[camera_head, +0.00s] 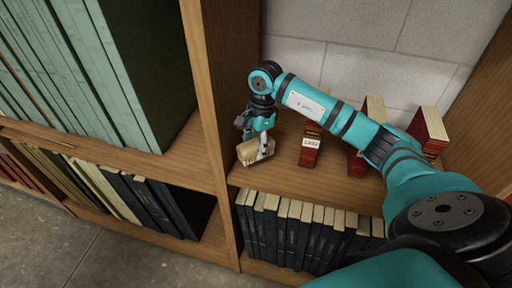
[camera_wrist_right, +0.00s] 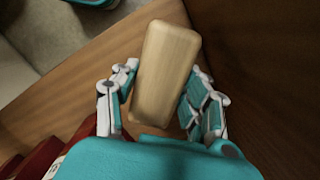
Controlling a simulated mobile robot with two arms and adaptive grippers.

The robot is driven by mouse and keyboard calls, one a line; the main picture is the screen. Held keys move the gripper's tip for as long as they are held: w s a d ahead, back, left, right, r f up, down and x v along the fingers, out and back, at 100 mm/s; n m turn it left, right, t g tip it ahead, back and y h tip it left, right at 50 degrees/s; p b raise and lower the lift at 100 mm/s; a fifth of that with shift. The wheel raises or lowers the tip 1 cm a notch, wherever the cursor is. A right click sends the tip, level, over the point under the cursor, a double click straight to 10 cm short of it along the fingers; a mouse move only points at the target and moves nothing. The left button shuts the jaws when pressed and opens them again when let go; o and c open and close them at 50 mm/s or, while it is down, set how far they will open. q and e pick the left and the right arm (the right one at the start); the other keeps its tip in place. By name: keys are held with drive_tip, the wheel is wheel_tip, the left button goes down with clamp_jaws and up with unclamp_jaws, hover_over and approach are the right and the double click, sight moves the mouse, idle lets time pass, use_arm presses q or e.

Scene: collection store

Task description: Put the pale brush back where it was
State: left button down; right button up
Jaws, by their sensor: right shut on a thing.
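The pale brush (camera_head: 249,151) is a light wooden block in my right gripper (camera_head: 262,146), over the left part of the shelf, next to the wooden upright. Its broad pale back (camera_wrist_right: 165,70) fills the middle of the right wrist view. The fingers of my right gripper (camera_wrist_right: 165,88) are closed on its two long sides. Any bristles are hidden. I cannot tell whether the brush touches the shelf board. My left gripper is not in view.
Several red books (camera_head: 310,146) stand on the same shelf board (camera_head: 335,186), right of the brush. The wooden upright (camera_head: 212,95) is close on its left. Dark books (camera_head: 300,228) fill the shelf below. Tall green volumes (camera_head: 90,75) stand in the left bay.

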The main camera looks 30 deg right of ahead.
sight(256, 153)
drive_tip(key=shift+w+d, duration=0.1)
drive_tip(key=shift+w, duration=0.05)
drive_tip(key=shift+f+p, duration=0.35)
wheel_tip(256, 153, down, 2)
drive_tip(key=shift+f+p, duration=0.1)
drive_tip(key=shift+p, duration=0.65)
drive_tip(key=shift+f, duration=0.4)
drive_tip(key=shift+f+b, duration=0.2)
drive_tip(key=shift+b, duration=0.15)
drive_tip(key=o, duration=1.1)
drive_tip(key=shift+r, duration=0.1)
